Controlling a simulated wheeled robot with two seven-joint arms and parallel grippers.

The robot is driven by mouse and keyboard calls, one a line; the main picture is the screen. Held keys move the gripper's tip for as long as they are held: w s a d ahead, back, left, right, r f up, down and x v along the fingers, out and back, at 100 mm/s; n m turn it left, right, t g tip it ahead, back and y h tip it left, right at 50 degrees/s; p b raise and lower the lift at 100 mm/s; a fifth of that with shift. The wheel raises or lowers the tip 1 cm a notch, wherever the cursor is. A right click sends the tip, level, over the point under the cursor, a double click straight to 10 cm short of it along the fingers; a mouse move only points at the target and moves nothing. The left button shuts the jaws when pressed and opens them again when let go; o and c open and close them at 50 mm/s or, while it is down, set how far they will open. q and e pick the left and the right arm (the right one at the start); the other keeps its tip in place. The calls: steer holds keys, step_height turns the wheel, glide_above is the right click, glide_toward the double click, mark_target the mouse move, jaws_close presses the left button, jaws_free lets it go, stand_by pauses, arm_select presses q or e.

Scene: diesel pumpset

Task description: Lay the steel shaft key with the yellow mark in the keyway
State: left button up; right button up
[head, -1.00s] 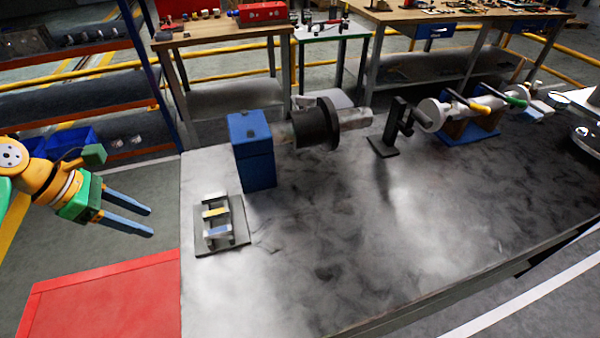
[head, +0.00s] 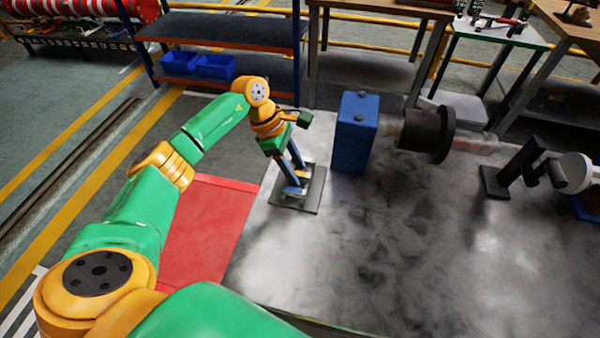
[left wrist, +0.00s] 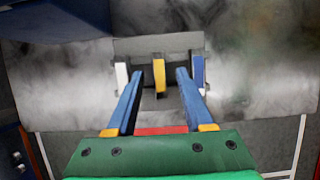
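The yellow-marked key (left wrist: 159,75) stands in the middle of a grey key rack (left wrist: 190,41), between a white-marked key (left wrist: 121,76) and a blue-marked key (left wrist: 198,72). My left gripper (left wrist: 157,76) is open, one finger on each side of the yellow key; I cannot tell whether they touch it. In the head view the left gripper (head: 297,176) hangs over the rack (head: 313,201) and hides most of the keys. The steel shaft (head: 473,145) runs right from a blue block, through a dark round hub (head: 434,134). I cannot make out the keyway. My right gripper is out of view.
The blue block (head: 354,132) stands close to the right of the rack. A dark stand (head: 515,172) is farther right. The steel table top (head: 400,250) in front is clear. A red panel (head: 207,232) lies left of the table.

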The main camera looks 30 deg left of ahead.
arm_select(q)
steer(key=shift+a, duration=0.1)
jaws_close()
